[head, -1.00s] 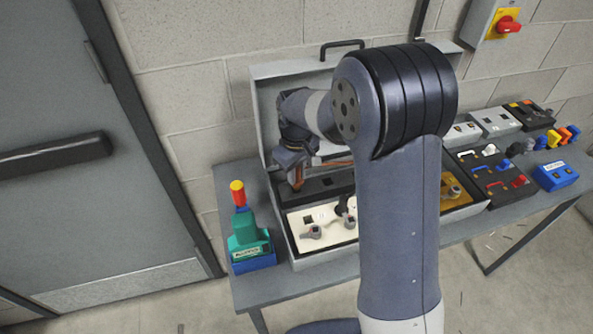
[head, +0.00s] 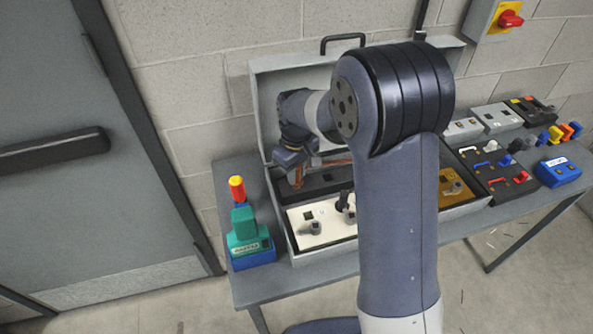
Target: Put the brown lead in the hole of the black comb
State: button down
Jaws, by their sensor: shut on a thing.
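My gripper (head: 296,178) is inside the open grey case, at its back left. It is shut on the brown lead (head: 297,174), whose end points down between the fingers. An orange-brown strand (head: 336,162) runs from there to the right and passes behind my arm. The black comb appears to be the dark panel (head: 322,187) along the back of the case, just under and right of the gripper. Its hole is too small to make out, and my arm hides the panel's right part. I cannot tell whether the lead's end touches the panel.
A cream panel (head: 303,241) with grey and black plugs lies in front of the dark one. A green and blue block (head: 245,240) with a red-yellow piece stands left of the case. The case lid (head: 262,106) stands open behind. Modules and coloured plugs crowd the right.

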jog(key=shift+f+b, duration=0.45)
jog(key=shift+f, duration=0.25)
jog(key=shift+f, duration=0.1)
jog(key=c, duration=1.2)
grip_release()
notch_tip(320, 180, up, 11)
jog(key=shift+f+b, duration=0.1)
jog(key=shift+b, duration=0.35)
